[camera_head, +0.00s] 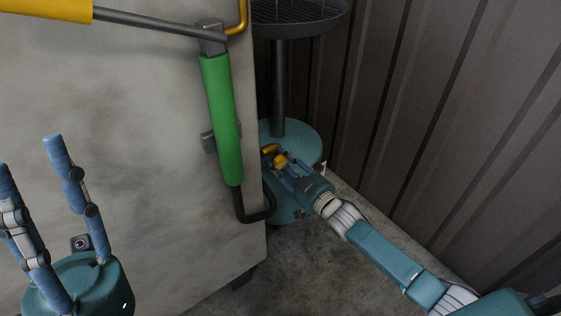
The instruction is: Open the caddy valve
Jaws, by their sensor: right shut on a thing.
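A teal oil caddy (302,135) stands at the back, right of the pale cabinet, with an upright pole and a dark grated pan on top. A small yellow handle (269,149), which looks like the caddy valve, shows low on its near side. My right gripper (276,159) reaches in from the lower right and is shut on this handle. Its fingers hide part of the handle, so its exact angle is hard to tell. My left gripper (27,151) is open and empty at the lower left, fingers pointing up in front of the cabinet.
The pale cabinet (130,140) fills the left, with a green-sleeved handle (222,120) and a yellow-sleeved bar (45,10) close by. A dark corrugated wall (460,120) closes off the right. Some bare concrete floor (310,275) shows below my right arm.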

